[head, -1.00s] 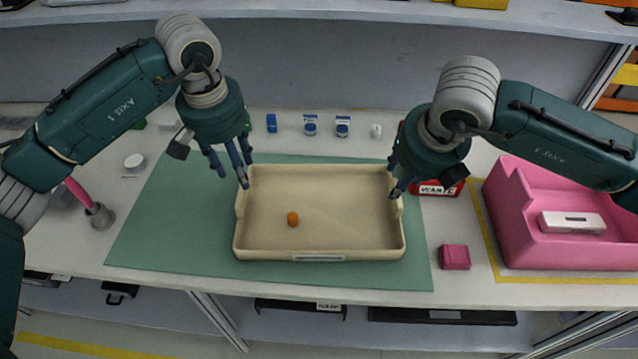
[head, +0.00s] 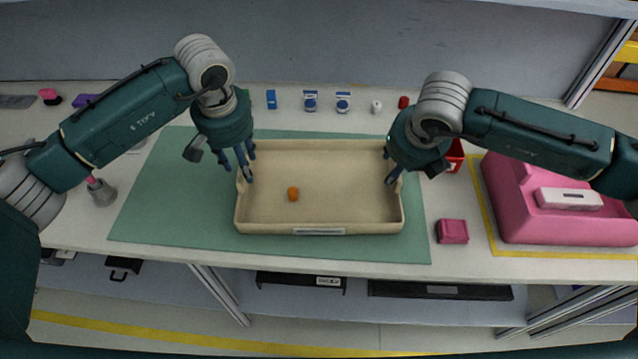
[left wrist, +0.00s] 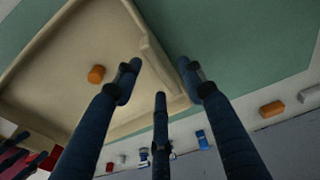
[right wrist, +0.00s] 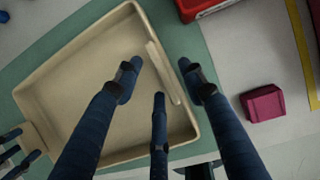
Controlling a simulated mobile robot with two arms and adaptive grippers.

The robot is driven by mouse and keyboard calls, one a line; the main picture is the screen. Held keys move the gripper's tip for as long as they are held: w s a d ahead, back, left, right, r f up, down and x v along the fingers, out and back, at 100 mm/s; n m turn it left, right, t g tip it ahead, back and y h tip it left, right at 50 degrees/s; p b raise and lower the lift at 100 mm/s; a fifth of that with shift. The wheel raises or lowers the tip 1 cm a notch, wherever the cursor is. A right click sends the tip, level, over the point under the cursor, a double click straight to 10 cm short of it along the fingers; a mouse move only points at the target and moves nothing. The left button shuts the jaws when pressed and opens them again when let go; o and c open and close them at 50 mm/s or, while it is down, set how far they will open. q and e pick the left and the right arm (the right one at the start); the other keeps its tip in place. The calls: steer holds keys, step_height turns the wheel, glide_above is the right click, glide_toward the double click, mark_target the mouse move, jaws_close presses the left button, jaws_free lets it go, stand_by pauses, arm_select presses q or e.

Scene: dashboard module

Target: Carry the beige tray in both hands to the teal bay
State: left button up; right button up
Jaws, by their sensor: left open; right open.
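The beige tray (head: 340,215) lies flat on a green mat (head: 165,205) on the workbench, with a small orange piece (head: 293,194) inside. My left gripper (head: 240,172) is open at the tray's left wall. In the left wrist view its fingers (left wrist: 160,85) straddle the raised handle edge without closing on it. My right gripper (head: 392,175) is open at the tray's right wall. In the right wrist view its fingers (right wrist: 160,85) lie on both sides of that wall. No teal bay can be clearly told apart from the green mat.
A pink bin (head: 530,220) holding a white box (head: 569,198) stands at the right inside yellow tape. A magenta block (head: 452,231) sits right of the tray. A red container (head: 455,157) is behind my right gripper. Several small items line the back. A metal cup (head: 102,192) stands at the left.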

arm_select(q)
steer(key=shift+w+f, duration=0.2)
steer(key=shift+f, duration=1)
arm_select(e)
steer(key=shift+x, duration=1.25)
arm_select(q)
steer(key=shift+c, duration=0.5)
arm_select(e)
steer(key=shift+c, duration=0.5)
arm_select(q)
jaws_close()
arm_select(e)
jaws_close()
steer(key=shift+w, duration=0.1)
